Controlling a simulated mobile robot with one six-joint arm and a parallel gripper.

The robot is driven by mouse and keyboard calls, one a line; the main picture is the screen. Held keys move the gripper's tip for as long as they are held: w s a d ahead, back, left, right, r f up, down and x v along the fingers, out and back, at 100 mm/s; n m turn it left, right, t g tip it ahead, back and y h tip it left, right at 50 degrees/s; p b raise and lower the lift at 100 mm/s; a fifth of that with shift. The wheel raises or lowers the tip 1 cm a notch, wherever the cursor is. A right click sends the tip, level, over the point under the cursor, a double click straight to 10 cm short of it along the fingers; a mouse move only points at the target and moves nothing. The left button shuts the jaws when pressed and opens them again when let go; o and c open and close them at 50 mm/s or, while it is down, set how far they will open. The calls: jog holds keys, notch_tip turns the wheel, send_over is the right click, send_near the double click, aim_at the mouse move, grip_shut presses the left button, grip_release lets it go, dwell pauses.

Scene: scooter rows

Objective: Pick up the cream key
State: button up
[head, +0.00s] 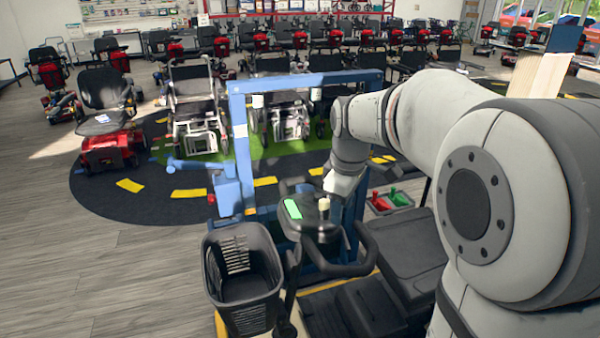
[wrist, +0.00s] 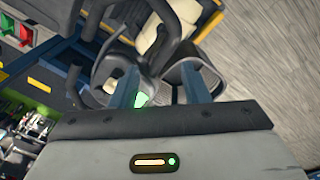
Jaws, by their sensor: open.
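The cream key (head: 323,205) stands upright on the dark scooter console (head: 312,222), just right of the lit green screen (head: 292,209). My gripper (head: 339,188) is just above and right of the key in the head view, where its fingers are hard to make out. In the wrist view my gripper (wrist: 158,68) shows two bluish fingers spread apart, with nothing seen held between them. The green screen (wrist: 140,100) shows there close to the left finger.
A black basket (head: 243,275) hangs left of the console. A blue frame (head: 240,140) stands behind it, and handlebars (head: 365,250) curve around it. A tray with red and green parts (head: 390,201) lies to the right. Rows of scooters fill the back; the left floor is open.

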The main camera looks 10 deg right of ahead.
aim_at(325, 200)
jog(key=w+n, duration=0.3)
jog(key=w, duration=0.2)
jog(key=w+f+n+p, duration=0.1)
jog(key=w+n, duration=0.2)
jog(key=w, duration=0.2)
jog(key=w+f+n+g, duration=0.1)
jog(key=w+n, duration=0.2)
jog(key=w, duration=0.2)
jog(key=shift+w+f+p, duration=0.25)
jog(key=shift+w+p, duration=0.05)
jog(key=shift+w+f+n, duration=0.15)
jog(key=shift+f+n, duration=0.1)
jog(key=shift+n, duration=0.05)
jog(key=f, duration=0.5)
jog(key=f+p, duration=0.1)
jog(key=f, duration=0.1)
jog(key=shift+s+a+f, duration=0.15)
jog(key=shift+s+f, duration=0.05)
jog(key=shift+s, duration=0.05)
jog(key=shift+c, duration=0.5)
grip_shut()
